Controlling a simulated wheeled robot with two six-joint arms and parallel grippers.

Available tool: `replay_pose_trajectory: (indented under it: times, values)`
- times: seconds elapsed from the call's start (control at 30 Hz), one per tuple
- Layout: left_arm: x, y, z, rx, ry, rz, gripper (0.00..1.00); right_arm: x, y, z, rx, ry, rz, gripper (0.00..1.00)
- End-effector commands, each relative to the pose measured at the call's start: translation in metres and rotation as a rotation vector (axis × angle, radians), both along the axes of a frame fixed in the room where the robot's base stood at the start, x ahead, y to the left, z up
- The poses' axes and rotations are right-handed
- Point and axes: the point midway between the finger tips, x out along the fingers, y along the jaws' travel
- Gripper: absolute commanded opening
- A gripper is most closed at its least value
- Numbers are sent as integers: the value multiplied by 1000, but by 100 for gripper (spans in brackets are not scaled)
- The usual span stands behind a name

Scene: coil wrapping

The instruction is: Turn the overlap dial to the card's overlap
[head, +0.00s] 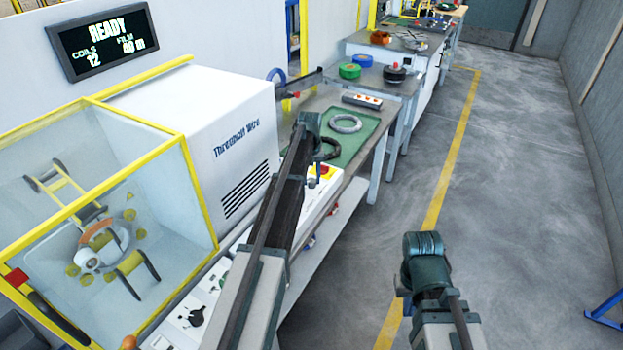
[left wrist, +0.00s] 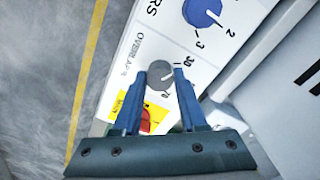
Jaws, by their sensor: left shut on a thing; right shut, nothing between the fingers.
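In the left wrist view, the grey overlap dial (left wrist: 160,74) sits on a white panel (left wrist: 124,62) beside the word OVERLAP, with 30 and 70 printed around it. My left gripper (left wrist: 168,72) is shut on the dial, one finger on each side. The dial's exact setting is hard to read. In the head view my left arm hides the dial. My right gripper (head: 425,247) is shut and empty above the floor, away from the bench. I cannot make out a card with an overlap value.
A blue dial (left wrist: 202,12) and a red button on a yellow plate (left wrist: 149,118) flank the grey dial. A display (head: 103,40) reads READY. A yellow-framed guard (head: 190,190) stands at left. A grey coil (head: 345,123) lies on a green mat (head: 366,126).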

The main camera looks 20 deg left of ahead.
Motion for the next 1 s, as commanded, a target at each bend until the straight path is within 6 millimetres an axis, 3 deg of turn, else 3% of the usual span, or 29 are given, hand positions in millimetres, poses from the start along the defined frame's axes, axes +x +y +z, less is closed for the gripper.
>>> replay_pose_trajectory:
  times: [0.03,0.2,0.67,1.0]
  values:
    - [0,0,0,-1,0,1,45,0,0,0,0,0,0,0]
    - [0,0,0,0,1,0,71,0,0,0,0,0,0,0]
    - [0,0,7,0,0,0,71,0,0,7,0,0,0,0]
    - [0,1,46,0,0,0,71,0,0,46,0,0,0,0]
